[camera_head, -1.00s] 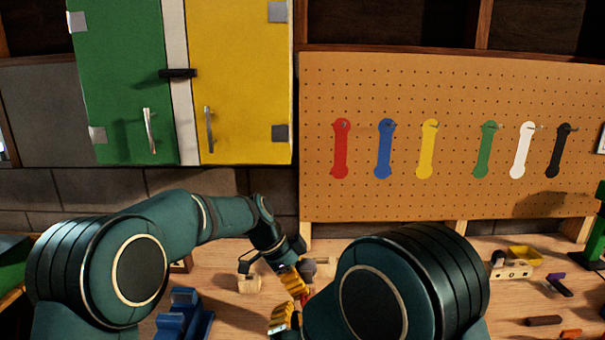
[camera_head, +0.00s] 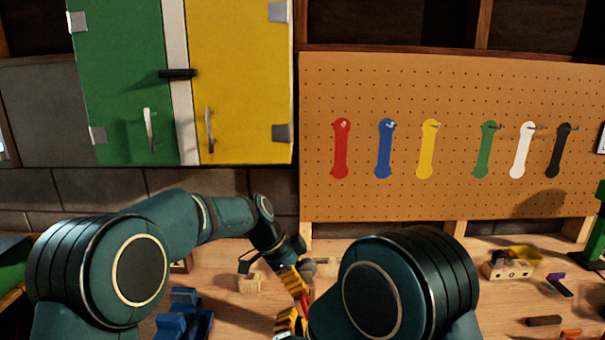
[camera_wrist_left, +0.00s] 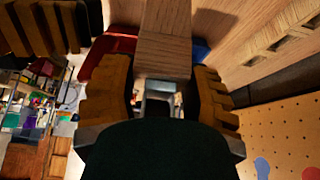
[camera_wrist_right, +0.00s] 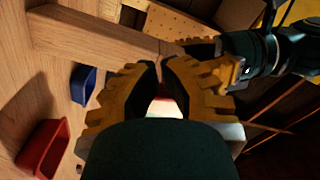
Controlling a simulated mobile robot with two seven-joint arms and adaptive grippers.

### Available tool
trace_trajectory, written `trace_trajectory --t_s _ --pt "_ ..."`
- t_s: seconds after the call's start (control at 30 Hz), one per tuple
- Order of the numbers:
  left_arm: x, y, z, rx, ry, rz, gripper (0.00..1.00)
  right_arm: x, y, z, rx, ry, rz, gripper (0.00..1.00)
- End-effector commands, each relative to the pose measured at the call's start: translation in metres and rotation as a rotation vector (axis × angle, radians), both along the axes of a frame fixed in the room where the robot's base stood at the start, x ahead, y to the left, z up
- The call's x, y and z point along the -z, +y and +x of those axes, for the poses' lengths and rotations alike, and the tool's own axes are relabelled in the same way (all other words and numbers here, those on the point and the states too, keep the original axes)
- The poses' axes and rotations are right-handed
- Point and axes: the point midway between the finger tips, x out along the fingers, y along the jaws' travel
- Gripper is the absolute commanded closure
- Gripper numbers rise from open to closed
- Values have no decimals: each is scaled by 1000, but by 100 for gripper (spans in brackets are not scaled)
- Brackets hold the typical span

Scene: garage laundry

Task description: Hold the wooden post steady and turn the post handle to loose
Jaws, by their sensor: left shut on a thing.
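The wooden post (camera_wrist_left: 164,55) runs between the fingers of my left gripper (camera_wrist_left: 168,85), which is shut on it. In the right wrist view the post (camera_wrist_right: 95,38) extends from the upper left to my left gripper's yellow fingers (camera_wrist_right: 222,68). My right gripper (camera_wrist_right: 161,72) has its fingertips close together beside the post's end, with a narrow dark gap between them. The post handle cannot be made out; it may be hidden by the fingers. In the head view my left gripper (camera_head: 292,283) is just above my right gripper (camera_head: 289,320), which is partly hidden by my arm.
A red bin (camera_wrist_right: 42,148) and a blue bin (camera_wrist_right: 83,84) lie near the post. A blue tool (camera_head: 183,316) sits on the bench at left. Small items, including a yellow tray (camera_head: 524,256), lie at right. A pegboard (camera_head: 450,95) stands behind.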

Motion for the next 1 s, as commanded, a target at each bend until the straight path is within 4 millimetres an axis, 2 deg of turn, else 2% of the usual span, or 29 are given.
trace_trajectory --t_s 0.4,1.0 --pt "0 0 0 0 0 0 94 5 -5 0 -1 0 0 100" --pt "0 0 0 0 0 0 94 9 -3 0 -2 1 -1 100"
